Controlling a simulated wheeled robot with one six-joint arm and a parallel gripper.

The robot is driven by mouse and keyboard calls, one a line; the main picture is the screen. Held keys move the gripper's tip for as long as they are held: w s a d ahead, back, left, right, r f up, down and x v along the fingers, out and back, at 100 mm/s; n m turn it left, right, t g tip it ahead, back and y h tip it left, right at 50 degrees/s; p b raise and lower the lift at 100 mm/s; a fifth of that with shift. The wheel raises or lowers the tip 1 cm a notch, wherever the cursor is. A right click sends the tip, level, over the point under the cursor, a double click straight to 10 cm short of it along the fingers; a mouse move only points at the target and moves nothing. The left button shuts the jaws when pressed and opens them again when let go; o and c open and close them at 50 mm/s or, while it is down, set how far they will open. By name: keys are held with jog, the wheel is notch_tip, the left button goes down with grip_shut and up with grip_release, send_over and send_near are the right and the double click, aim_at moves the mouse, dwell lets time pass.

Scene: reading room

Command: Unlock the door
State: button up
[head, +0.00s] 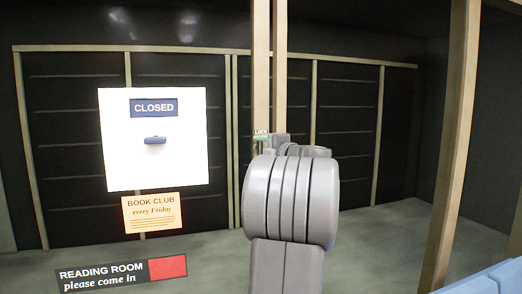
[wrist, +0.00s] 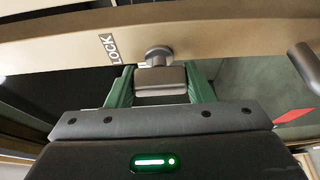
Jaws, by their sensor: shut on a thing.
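The door shows in the head view as a glass panel with a pale wooden upright (head: 261,60). A small LOCK label (head: 261,132) is on that upright, and the label also shows in the wrist view (wrist: 111,48). In the wrist view a grey metal lock knob (wrist: 161,79) on a round base (wrist: 158,54) stands out from the wood beside the label. My gripper (wrist: 160,88) is shut on the knob, with one green finger on each side. In the head view my arm hides the knob and most of the gripper.
A white panel (head: 125,160) with a CLOSED sign (head: 154,108), a book club notice (head: 152,212) and a reading room sign (head: 121,275) are left of my arm. A rounded grey bar (wrist: 304,62) is right of the knob. Blue furniture (head: 490,281) is at lower right.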

jog(key=shift+f, duration=0.1)
jog(key=o, duration=1)
jog(key=shift+c, duration=0.2)
jog(key=shift+s, duration=0.1)
jog(key=b+v, duration=0.2)
jog(key=v, duration=1.1)
jog(key=shift+s+d+b, duration=0.2)
jog(key=shift+d+b, duration=0.05)
jog(key=shift+b, duration=0.15)
jog(key=p+x, duration=0.2)
jog(key=x, duration=1.1)
jog(key=shift+w+a+p, duration=0.25)
jog(key=shift+w+p, duration=0.05)
jog(key=shift+p, duration=0.1)
jog(key=shift+s, duration=0.1)
